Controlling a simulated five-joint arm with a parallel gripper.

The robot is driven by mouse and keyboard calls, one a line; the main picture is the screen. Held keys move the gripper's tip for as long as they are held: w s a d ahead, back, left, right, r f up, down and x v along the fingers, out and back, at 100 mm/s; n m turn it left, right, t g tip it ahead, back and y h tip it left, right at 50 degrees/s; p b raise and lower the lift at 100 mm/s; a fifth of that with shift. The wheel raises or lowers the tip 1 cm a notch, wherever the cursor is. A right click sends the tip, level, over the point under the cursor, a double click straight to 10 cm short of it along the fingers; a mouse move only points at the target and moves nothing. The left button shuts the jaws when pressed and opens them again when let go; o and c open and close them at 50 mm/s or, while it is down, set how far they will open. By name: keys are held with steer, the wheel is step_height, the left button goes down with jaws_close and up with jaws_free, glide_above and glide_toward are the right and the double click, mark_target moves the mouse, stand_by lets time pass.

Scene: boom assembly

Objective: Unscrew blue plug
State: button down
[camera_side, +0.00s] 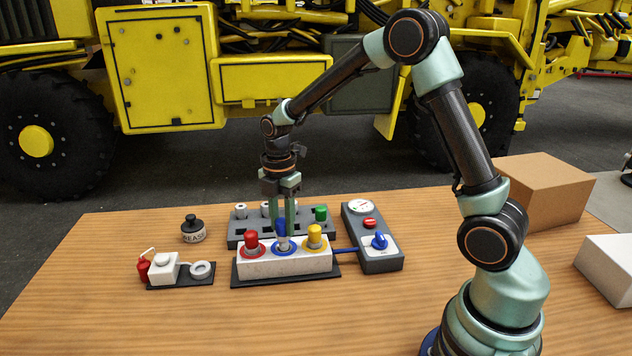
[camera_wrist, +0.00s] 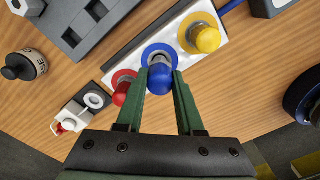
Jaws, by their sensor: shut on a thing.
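The blue plug (camera_side: 281,228) stands upright at the blue-ringed middle port of the white block (camera_side: 262,265). A metal neck shows below its blue head. My gripper (camera_side: 285,232) points straight down with its two green fingers on either side of the plug, shut on it. In the wrist view the blue plug (camera_wrist: 160,79) sits between the fingertips (camera_wrist: 160,70), over the blue ring. The red plug (camera_side: 251,243) is on the left port and the yellow plug (camera_side: 314,237) on the right port. I cannot tell whether the plug's thread is loose.
Behind the block is a grey rack (camera_side: 235,243) with a green cap (camera_side: 321,213) and pale fittings. To the right is a grey control box (camera_side: 380,265) with a blue knob, joined by a blue hose. A grease pot (camera_side: 193,231) and small white pump (camera_side: 163,268) stand left.

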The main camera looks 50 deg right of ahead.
steer(key=shift+r, duration=2.1)
